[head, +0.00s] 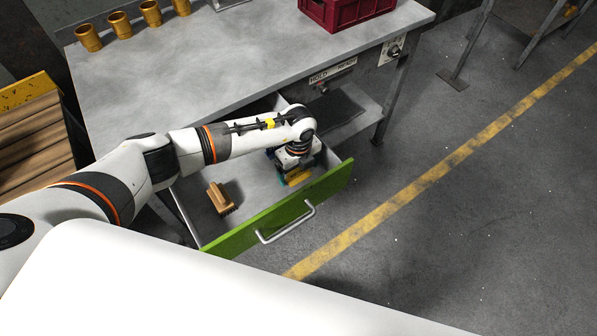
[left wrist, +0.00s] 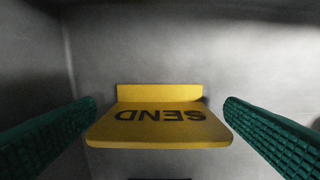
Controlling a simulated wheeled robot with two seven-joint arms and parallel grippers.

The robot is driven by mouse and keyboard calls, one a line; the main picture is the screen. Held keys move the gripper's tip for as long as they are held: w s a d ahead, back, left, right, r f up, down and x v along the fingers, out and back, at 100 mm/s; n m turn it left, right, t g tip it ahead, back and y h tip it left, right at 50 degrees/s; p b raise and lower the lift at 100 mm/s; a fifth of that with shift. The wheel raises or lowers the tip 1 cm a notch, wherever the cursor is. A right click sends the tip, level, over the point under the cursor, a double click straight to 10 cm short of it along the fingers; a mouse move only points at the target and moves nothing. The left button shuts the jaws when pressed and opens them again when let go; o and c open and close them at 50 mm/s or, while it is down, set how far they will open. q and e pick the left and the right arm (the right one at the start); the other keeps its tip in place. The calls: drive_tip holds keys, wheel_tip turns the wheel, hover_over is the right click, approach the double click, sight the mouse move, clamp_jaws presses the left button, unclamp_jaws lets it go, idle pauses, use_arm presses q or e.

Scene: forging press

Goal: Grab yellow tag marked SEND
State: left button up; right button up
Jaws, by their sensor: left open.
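The yellow tag marked SEND (left wrist: 160,125) lies in the middle of the left wrist view, its lettering upside down in that picture. It has a raised strip along its far edge. My left gripper (left wrist: 160,134) is open, with one green ridged finger on each side of the tag and gaps between. In the head view my left gripper (head: 294,176) points down into the open green-fronted drawer (head: 285,210). The tag is mostly hidden there by the gripper and wrist. My right gripper is not in view.
A wooden brush-like block (head: 221,198) lies in the drawer to the left of the gripper. The grey workbench (head: 200,70) above holds a red crate (head: 345,8) and several brass-coloured cups (head: 120,24). A HOLD/READY label plate (head: 333,71) is on the bench front.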

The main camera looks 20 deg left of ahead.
use_arm(q)
drive_tip(key=shift+f, duration=0.45)
drive_tip(key=c, duration=1)
drive_tip(key=shift+r, duration=0.15)
drive_tip(key=shift+c, duration=0.2)
